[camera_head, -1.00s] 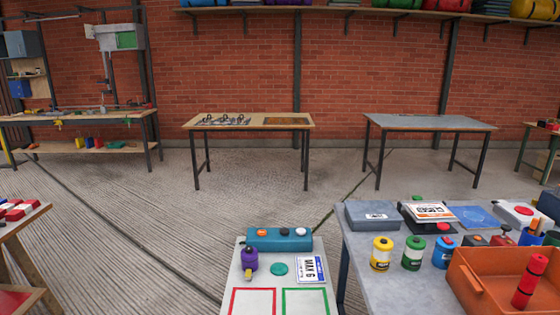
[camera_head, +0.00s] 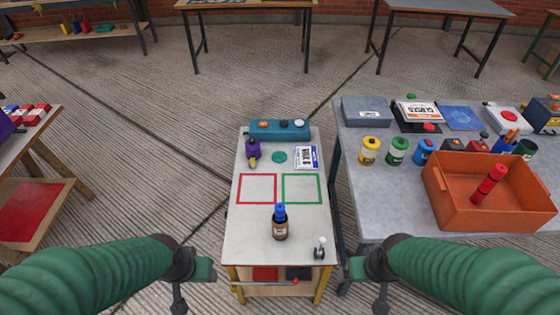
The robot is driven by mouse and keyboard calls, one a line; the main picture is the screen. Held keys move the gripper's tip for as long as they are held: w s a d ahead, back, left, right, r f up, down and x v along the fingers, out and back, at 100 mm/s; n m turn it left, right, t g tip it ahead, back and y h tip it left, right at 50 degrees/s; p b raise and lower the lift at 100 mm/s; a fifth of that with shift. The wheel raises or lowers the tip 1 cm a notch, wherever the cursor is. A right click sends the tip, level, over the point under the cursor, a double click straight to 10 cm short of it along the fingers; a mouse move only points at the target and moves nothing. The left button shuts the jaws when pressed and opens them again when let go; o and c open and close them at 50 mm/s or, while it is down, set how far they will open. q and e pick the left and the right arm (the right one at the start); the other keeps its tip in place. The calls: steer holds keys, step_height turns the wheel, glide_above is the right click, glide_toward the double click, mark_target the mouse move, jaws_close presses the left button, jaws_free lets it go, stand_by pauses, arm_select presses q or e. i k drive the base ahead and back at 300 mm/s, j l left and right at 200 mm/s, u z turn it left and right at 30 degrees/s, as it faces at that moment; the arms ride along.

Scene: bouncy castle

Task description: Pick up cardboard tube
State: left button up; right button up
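I cannot make out a thing that is clearly a cardboard tube. A red tube-shaped thing with dark bands (camera_head: 488,184) leans in the orange bin (camera_head: 452,210) on the grey table at right. A brown bottle with a blue cap (camera_head: 280,224) stands upright on the narrow table in front of me. My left gripper (camera_head: 190,288) is left of that table's front end. My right gripper (camera_head: 372,290) is right of it. Both are apart from the objects, and nothing shows in either. Their fingers are too unclear to tell open from shut.
The narrow table (camera_head: 257,222) bears a red and a green outlined square, a purple item (camera_head: 253,151) and a teal box (camera_head: 279,130). The grey table (camera_head: 357,206) holds several canisters and boxes. A wooden table (camera_head: 52,150) stands left. Open floor lies between.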

mark_target(279, 232)
steer(key=i+u, duration=0.2)
steer(key=u, duration=0.15)
steer(key=i+l+u, duration=0.1)
steer(key=u, duration=0.25)
steer(key=i+l+u, duration=0.15)
steer(key=i+u, duration=0.2)
